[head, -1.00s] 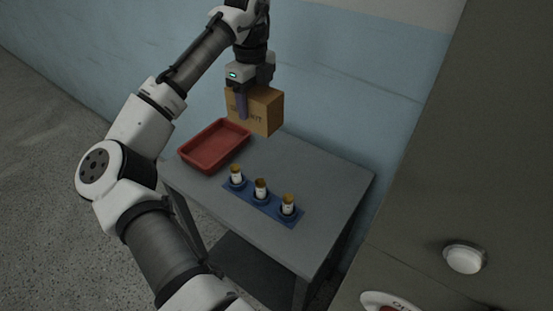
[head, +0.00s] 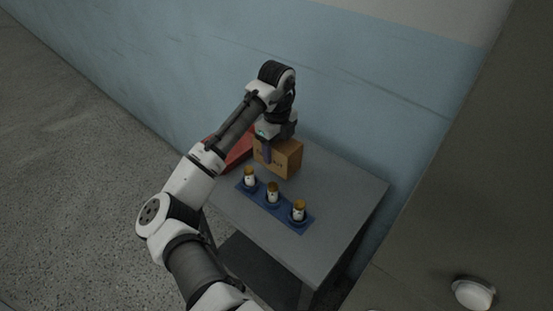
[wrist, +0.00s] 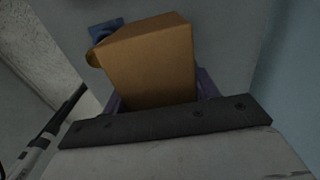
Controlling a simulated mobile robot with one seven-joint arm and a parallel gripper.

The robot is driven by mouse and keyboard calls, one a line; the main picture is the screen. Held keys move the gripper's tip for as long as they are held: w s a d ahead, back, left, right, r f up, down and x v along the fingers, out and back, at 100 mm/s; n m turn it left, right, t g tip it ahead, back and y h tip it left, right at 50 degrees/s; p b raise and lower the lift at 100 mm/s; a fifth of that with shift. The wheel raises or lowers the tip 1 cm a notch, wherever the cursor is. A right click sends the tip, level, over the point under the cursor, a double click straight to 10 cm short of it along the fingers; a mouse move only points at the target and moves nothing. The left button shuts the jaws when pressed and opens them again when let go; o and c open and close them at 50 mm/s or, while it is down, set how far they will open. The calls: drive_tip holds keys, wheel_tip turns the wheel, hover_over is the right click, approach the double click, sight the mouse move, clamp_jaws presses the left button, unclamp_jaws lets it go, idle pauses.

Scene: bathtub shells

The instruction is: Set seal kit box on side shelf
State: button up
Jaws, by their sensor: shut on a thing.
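The seal kit box (head: 287,161) is a brown cardboard box with dark lettering, partly hidden by a finger. My gripper (head: 268,152) is shut on it from above. In the wrist view the box (wrist: 150,68) sits between the purple fingers of my gripper (wrist: 160,98). The box is over the back part of a grey table-like stand (head: 335,200), which I take as the side shelf. It is low, close to the top; I cannot tell whether its base touches.
A red tray (head: 240,154) lies left of the box, partly hidden by my arm. A blue rack (head: 285,212) with three gold-capped white vials stands in front of the box. The top's right part is clear. A blue wall (head: 355,120) runs behind.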

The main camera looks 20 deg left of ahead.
drive_tip(key=shift+f+p, duration=0.45)
drive_tip(key=shift+f, duration=2.05)
drive_tip(key=shift+f, duration=0.1)
drive_tip(key=o, duration=1.2)
